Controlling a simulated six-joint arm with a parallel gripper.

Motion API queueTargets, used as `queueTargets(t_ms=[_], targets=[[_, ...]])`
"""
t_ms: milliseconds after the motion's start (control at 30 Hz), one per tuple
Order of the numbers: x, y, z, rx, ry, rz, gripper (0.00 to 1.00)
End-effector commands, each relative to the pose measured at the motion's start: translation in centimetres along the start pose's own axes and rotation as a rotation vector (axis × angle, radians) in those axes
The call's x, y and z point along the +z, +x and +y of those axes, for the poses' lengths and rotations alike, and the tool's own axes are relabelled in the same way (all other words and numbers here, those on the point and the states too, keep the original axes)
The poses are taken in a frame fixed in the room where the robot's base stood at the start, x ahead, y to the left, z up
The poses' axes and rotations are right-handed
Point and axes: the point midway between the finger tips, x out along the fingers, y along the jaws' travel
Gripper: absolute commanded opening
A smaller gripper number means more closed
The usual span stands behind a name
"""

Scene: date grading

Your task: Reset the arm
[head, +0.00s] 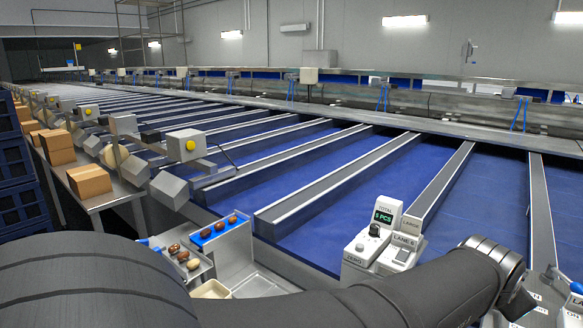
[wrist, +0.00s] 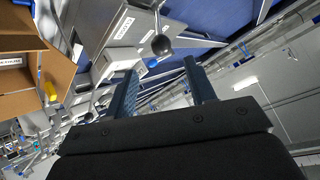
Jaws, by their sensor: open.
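My gripper (wrist: 160,68) shows in the wrist view with its two dark fingers apart and nothing between them. In the head view my black arm reaches across the bottom to the lower right, and I cannot make out the fingers there. Several brown dates (head: 182,256) lie in a metal tray at the lower left, and others (head: 219,227) sit in a row on a blue strip (head: 199,240) behind them. No date shows in the wrist view.
A counter box (head: 383,216) with a green display and a lane control panel (head: 399,255) stand close behind my arm. Blue conveyor lanes (head: 480,215) fill the middle. Cardboard boxes (head: 89,181) stand at left. The wrist view shows an open cardboard box (wrist: 35,60) and a black ball knob (wrist: 161,45).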

Motion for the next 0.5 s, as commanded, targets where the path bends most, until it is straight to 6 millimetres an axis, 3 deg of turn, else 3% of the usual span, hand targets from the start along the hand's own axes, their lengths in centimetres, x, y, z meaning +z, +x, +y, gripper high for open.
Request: queueTargets(t_ms=[500], targets=[[0.0,-7.5,0.0,0.0,0.0,0.001,0.5]])
